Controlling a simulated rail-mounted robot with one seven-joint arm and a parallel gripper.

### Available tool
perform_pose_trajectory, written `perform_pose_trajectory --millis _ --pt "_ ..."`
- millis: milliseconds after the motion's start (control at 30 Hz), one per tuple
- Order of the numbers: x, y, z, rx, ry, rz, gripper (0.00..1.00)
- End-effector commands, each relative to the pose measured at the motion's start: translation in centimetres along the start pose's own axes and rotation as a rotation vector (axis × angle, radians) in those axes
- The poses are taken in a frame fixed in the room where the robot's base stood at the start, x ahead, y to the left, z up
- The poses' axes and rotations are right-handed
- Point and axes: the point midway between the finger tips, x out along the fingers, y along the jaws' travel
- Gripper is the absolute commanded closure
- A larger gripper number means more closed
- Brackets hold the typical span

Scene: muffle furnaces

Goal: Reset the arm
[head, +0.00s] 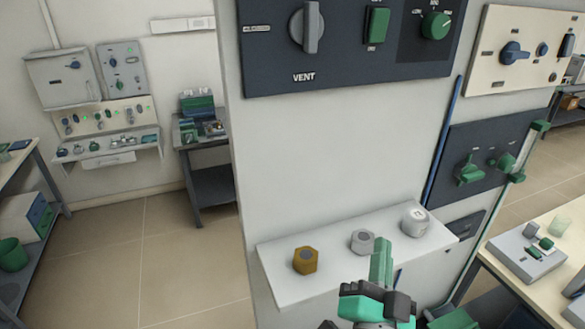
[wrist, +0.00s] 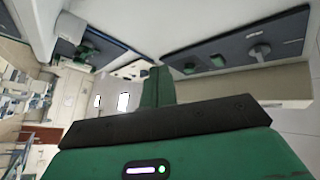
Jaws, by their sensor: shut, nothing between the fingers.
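My gripper (head: 381,262) shows in the head view at the bottom, right of centre, with its green fingers pointing up and pressed together. Nothing is held in it. It is in front of the small white shelf (head: 285,289), overlapping its right part in the picture. In the wrist view the gripper's shut green fingers (wrist: 158,88) rise above its dark crossbar, with free space around the tips. The rest of my arm is mostly out of the head view.
A brass hex nut (head: 306,260), a grey nut (head: 362,241) and a white round piece (head: 415,221) stand on the shelf. A dark VENT panel (head: 345,45) is on the wall above. A bench (head: 540,290) with a switch box (head: 527,254) is at right. Open floor (head: 180,255) lies at left.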

Motion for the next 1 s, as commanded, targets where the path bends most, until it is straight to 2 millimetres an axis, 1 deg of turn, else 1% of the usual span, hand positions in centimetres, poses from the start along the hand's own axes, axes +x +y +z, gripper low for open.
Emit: perform_pose_trajectory --millis 33,67,100,167,200,267,300,333,367,400,500,600,633,700,767,1000 --pt "0.2 -4.4 -2.2 -0.051 0.017 -0.052 1.00" --pt "0.1 -6.8 -3.4 -0.089 0.022 -0.079 1.00" --pt "-0.3 -10.1 -5.1 -0.143 0.033 -0.117 1.00" --pt "-1.4 -14.8 -7.7 -0.222 0.053 -0.177 1.00" --pt "-2.5 -17.9 -9.4 -0.277 0.068 -0.219 1.00" --pt "-4.8 -22.2 -11.9 -0.361 0.097 -0.284 1.00" --pt "-6.6 -24.9 -13.7 -0.420 0.122 -0.329 1.00" --pt "-8.1 -26.8 -15.0 -0.464 0.144 -0.364 1.00" --pt "-8.9 -28.6 -16.7 -0.502 0.159 -0.387 1.00" --pt "-6.5 -30.6 -19.7 -0.496 0.142 -0.372 1.00" --pt "-4.6 -33.4 -23.2 -0.487 0.136 -0.371 1.00" --pt "-3.5 -35.2 -25.6 -0.480 0.133 -0.372 1.00" --pt "-3.2 -35.6 -26.1 -0.479 0.132 -0.372 1.00" --pt "-2.9 -36.2 -26.8 -0.476 0.131 -0.372 1.00" --pt "-2.8 -36.4 -27.1 -0.475 0.130 -0.372 1.00" --pt "-2.9 -36.2 -26.8 -0.473 0.130 -0.372 1.00"
